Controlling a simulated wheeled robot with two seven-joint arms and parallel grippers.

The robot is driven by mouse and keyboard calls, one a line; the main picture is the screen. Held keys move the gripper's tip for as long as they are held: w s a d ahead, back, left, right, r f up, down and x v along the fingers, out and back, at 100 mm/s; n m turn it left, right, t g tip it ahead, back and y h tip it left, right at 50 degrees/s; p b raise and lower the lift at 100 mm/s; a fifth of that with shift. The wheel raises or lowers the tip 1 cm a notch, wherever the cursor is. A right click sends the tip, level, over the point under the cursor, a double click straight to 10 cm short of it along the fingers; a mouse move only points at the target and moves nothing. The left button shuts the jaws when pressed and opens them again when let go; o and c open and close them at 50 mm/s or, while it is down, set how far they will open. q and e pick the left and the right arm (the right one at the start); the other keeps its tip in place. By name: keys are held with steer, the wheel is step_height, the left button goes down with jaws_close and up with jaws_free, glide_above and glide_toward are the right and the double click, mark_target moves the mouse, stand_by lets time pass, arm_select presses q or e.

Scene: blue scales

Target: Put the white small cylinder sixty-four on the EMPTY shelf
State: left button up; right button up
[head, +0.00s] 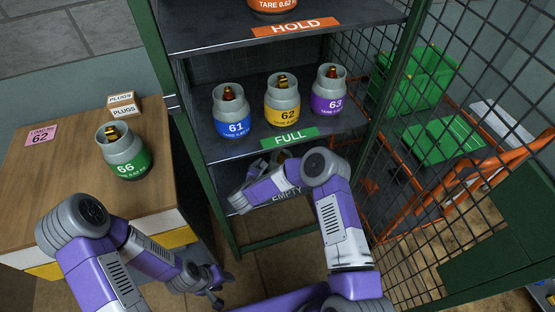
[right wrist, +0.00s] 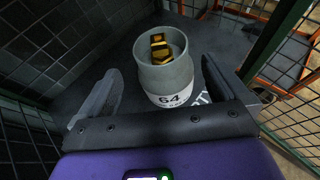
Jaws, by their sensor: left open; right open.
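The small cylinder 64 (right wrist: 168,98), grey with a white band, stands upright on a dark shelf in the right wrist view. My right gripper (right wrist: 161,66) is open, its fingers on either side of the cylinder with gaps visible. In the head view my right arm reaches into the lowest visible shelf, marked EMPTY (head: 287,195); the arm hides most of that shelf and its gripper is hard to make out. My left gripper (head: 216,289) is open and empty, low in front of the desk.
Cylinders 61 (head: 231,112), 62 (head: 282,101) and 63 (head: 329,91) stand on the FULL shelf above. Cylinder 66 (head: 123,153) stands on the wooden desk (head: 62,190). Green posts and wire mesh (head: 440,130) bound the rack.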

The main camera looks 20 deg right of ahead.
steer(key=s+a+f+n+g+y, duration=0.1)
steer(key=s+a+f+n+y, duration=0.3)
steer(key=n, duration=0.8)
steer(key=s+a+f+n+g+y, duration=0.1)
steer(key=s+a+f+n+y, duration=0.2)
steer(key=s+n+y, duration=0.65)
steer(key=s+d+f+n+g, duration=0.1)
steer(key=s+n+g, duration=0.6)
steer(key=s+n, duration=1.1)
steer(key=shift+f+n+g, duration=0.3)
steer(key=shift+f+n, duration=0.15)
steer(key=shift+n, duration=0.8)
steer(key=shift+s+r+p, duration=0.1)
steer(key=shift+p, duration=0.2)
step_height(320, 180, up, 4)
steer(key=p, duration=0.4)
steer(key=shift+f, duration=0.25)
steer(key=shift+c, duration=0.2)
